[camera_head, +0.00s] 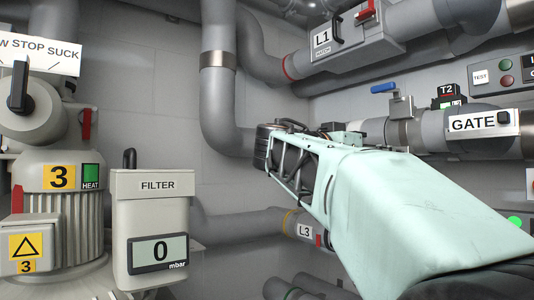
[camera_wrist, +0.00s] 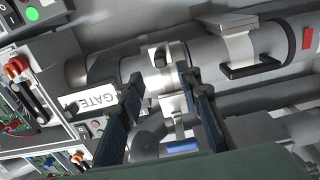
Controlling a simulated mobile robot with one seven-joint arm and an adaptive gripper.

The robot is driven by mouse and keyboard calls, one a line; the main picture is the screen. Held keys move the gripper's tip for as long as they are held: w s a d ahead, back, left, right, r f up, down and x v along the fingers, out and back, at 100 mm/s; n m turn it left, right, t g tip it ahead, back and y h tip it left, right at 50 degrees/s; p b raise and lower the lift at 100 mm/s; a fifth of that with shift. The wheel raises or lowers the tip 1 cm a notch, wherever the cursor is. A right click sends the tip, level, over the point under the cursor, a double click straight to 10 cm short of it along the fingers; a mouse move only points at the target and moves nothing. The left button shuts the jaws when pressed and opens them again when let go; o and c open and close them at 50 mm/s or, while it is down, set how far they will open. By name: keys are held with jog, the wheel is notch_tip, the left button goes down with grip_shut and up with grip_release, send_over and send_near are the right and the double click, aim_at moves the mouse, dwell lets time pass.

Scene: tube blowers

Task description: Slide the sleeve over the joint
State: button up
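My gripper (camera_wrist: 158,74) is open in the wrist view, its two dark blue fingers apart on either side of a bright metal section of a grey pipe. No object shows clearly held between them. A bright metal collar (camera_wrist: 160,80) circles this pipe, beside the GATE label (camera_wrist: 92,101). I cannot tell for sure which part is the sleeve and which the joint. In the head view the GATE pipe (camera_head: 440,130) runs at the right, with a pale fitting (camera_head: 402,108) on it. My pale green covered arm hides its left part, and the fingertips cannot be made out there.
A blue lever (camera_head: 384,88) stands on the pipe; it also shows in the wrist view (camera_wrist: 182,147). Box L1 (camera_head: 345,40) is above, pipe L3 (camera_head: 303,229) below. The FILTER box (camera_head: 152,215) and blower 3 (camera_head: 60,205) stand at left. Bare wall lies between.

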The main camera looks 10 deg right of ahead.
aim_at(406, 130)
jog(key=shift+p+x, duration=2)
jog(key=shift+x, duration=2.35)
jog(key=shift+c, duration=0.4)
grip_shut()
